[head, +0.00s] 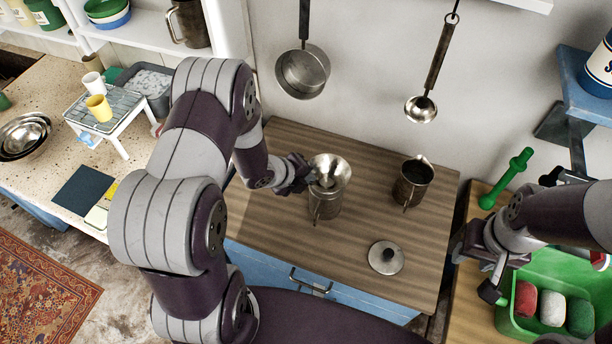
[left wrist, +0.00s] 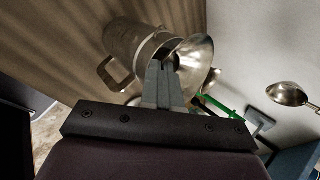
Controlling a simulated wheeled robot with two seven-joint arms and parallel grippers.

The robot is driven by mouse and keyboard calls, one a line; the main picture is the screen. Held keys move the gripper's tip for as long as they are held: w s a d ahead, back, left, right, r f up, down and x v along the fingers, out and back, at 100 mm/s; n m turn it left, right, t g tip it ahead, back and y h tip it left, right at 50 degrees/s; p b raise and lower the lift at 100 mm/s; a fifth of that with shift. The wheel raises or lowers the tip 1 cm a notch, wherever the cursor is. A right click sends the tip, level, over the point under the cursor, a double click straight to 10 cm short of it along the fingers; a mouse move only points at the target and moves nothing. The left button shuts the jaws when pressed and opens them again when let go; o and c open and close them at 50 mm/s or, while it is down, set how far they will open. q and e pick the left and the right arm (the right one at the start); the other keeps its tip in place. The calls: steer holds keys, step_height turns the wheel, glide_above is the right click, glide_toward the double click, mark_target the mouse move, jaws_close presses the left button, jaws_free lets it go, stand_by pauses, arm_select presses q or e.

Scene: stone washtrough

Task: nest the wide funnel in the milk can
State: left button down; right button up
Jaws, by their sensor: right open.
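The metal milk can (head: 324,205) stands upright on the wooden worktop; its side and handle show in the left wrist view (left wrist: 126,42). The wide funnel (head: 332,168) is at the can's mouth, its wide cone facing up and its lower end hidden; the cone also shows in the left wrist view (left wrist: 198,62). My left gripper (head: 298,172) is at the funnel's left side. Its fingers (left wrist: 165,68) are close together on the funnel, though the exact contact is hidden. My right gripper (head: 474,268) is open and empty, right of the worktop.
A second metal vessel (head: 412,182) stands right of the can. A round lid (head: 386,257) lies in front on the worktop (head: 290,140). A pan (head: 302,72) and a ladle (head: 421,108) hang on the wall behind. A green crate (head: 540,262) is at right.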

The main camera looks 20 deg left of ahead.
arm_select(q)
steer(key=shift+f, duration=0.2)
steer(key=c, duration=1.8)
jaws_free()
steer(key=o, duration=1)
step_height(320, 180, up, 7)
steer(key=p, duration=0.5)
